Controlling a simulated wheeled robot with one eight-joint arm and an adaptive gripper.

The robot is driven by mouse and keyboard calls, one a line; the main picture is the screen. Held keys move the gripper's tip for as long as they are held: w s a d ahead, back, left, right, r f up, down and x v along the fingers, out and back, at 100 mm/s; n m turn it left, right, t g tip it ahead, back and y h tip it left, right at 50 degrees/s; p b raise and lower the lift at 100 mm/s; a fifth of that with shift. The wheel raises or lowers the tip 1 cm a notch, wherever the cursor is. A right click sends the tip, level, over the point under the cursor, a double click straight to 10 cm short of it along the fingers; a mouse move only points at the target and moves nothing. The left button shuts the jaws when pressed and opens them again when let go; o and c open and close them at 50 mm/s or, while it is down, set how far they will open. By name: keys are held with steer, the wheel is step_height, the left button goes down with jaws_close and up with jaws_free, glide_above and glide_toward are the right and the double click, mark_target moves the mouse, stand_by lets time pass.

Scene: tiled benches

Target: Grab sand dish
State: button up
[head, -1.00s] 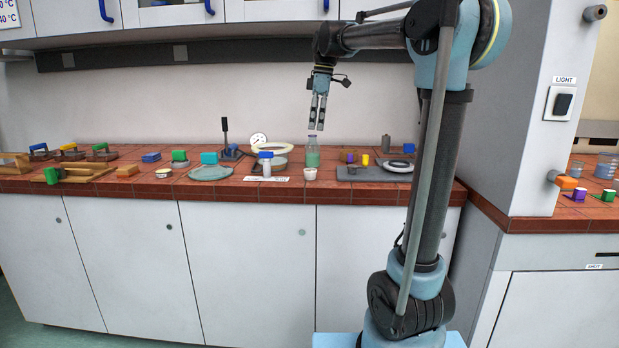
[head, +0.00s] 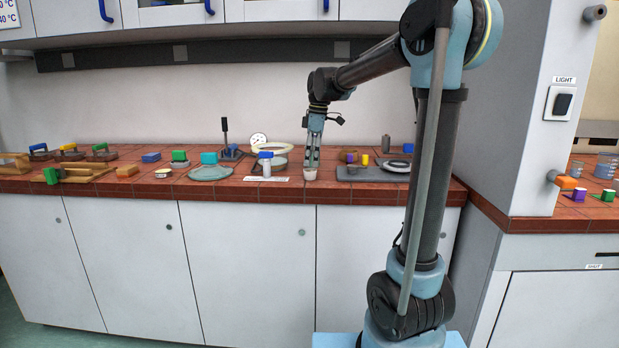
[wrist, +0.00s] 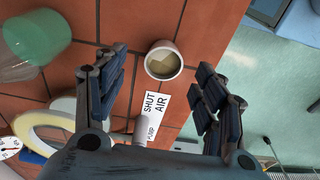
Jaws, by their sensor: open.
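The sand dish is a small white round cup (head: 310,174) near the front edge of the tiled bench. In the wrist view the dish (wrist: 163,60) shows tan contents and lies between the lines of the two fingers, toward the tips. My gripper (head: 312,163) points down with its fingertips right at or just above the dish in the head view. In the wrist view its fingers are spread wide, with nothing held. I cannot tell whether the tips are below the dish's rim.
A white "SHUT AIR" label (wrist: 154,118) lies near the dish. The bench's front edge is close.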

mark_target(311, 170)
steer(key=f, duration=0.4)
steer(key=shift+s+a+f, duration=0.15)
steer(key=shift+a+f, duration=0.1)
steer(key=shift+f, duration=0.15)
steer(key=c, duration=1.2)
